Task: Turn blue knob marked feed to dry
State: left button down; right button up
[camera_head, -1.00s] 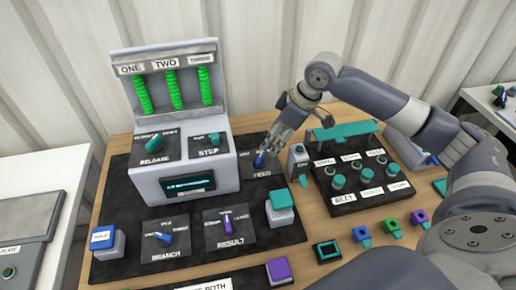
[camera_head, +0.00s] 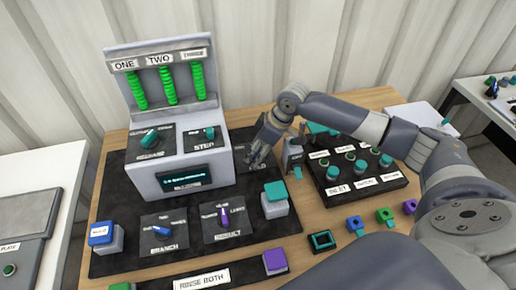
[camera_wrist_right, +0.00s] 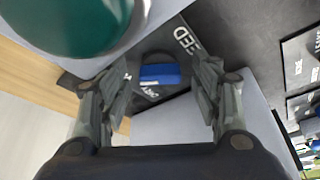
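The blue feed knob (camera_wrist_right: 160,75) shows in the right wrist view on a dark panel (camera_wrist_right: 180,45) lettered FEED. Its blue bar lies crosswise in that view, and a DRY label is just below it. My right gripper (camera_wrist_right: 166,78) is open, with one finger on each side of the knob and a visible gap to each. In the head view my right gripper (camera_head: 254,160) is over the feed panel and hides the knob. My left gripper is not in view.
A teal-topped block (camera_head: 274,198) stands in front of the feed panel. Branch knob (camera_head: 161,231) and result knob (camera_head: 223,216) are nearer the front.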

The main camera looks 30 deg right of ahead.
jog(key=c, duration=1)
jog(key=shift+o, duration=0.2)
jog(key=shift+w+r+n+g+y+p, duration=0.15)
jog(key=shift+n+g+y+p, duration=0.2)
jog(key=shift+n+p, duration=0.5)
jog(key=n, duration=0.3)
jog(key=shift+w+d+g+y, duration=0.1)
jog(key=shift+g+y, duration=0.25)
jog(key=n, duration=0.1)
jog(key=n+g+b, duration=0.1)
jog(key=n, duration=0.1)
jog(key=shift+w+f+n, duration=0.2)
jog(key=shift+n, duration=0.05)
jog(key=n+b, duration=0.1)
jog(key=n, duration=0.1)
jog(key=n+g+b, duration=0.2)
jog(key=n, duration=0.1)
jog(key=shift+w+n, duration=0.25)
jog(key=shift+n, duration=0.05)
jog(key=shift+r+g, duration=0.1)
jog(key=shift+g, duration=0.2)
